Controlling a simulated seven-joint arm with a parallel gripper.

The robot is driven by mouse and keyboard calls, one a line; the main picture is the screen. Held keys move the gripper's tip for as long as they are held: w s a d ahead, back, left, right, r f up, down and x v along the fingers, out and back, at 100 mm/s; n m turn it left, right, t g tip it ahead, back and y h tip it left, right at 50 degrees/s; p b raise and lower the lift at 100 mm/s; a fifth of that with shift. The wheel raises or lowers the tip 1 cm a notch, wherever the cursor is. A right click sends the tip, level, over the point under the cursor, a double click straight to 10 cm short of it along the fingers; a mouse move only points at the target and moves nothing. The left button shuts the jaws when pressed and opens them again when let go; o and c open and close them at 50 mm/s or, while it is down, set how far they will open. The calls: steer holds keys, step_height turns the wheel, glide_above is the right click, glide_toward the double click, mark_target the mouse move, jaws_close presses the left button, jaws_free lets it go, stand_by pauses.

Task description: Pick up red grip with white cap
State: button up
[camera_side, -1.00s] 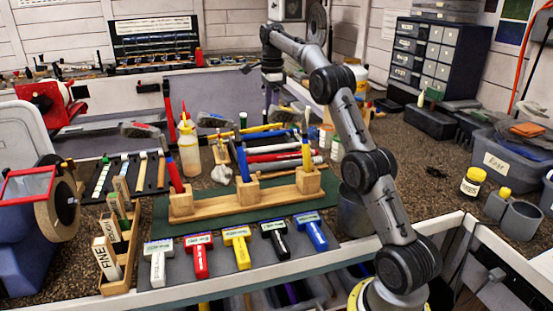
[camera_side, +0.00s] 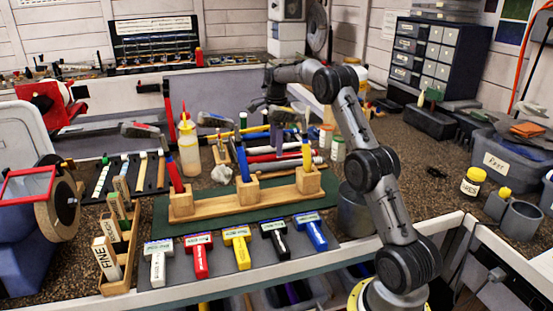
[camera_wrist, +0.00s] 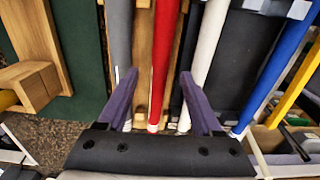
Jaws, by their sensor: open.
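In the wrist view a long red grip (camera_wrist: 163,62) ends in a small white cap (camera_wrist: 153,127) at its near end. It lies between my gripper's two purple fingers (camera_wrist: 158,74), apart from both as far as I can see. A white grip (camera_wrist: 210,40) lies close to its right, and the right finger covers part of it. A grey grip (camera_wrist: 118,40) lies to its left. In the side view my gripper (camera_side: 274,112) hangs over the row of long grips behind the wooden block stand. Red grips (camera_side: 284,148) show there; I cannot tell which has the white cap. My gripper is open and empty.
The wooden stand (camera_side: 215,206) with upright red, blue and yellow handles is in front of the grips on a green mat. Blue (camera_wrist: 285,55) and yellow (camera_wrist: 298,88) grips lie to the right in the wrist view. A squeeze bottle (camera_side: 189,152) stands left of the row.

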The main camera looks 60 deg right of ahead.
steer(key=shift+f, duration=1.6)
jaws_close()
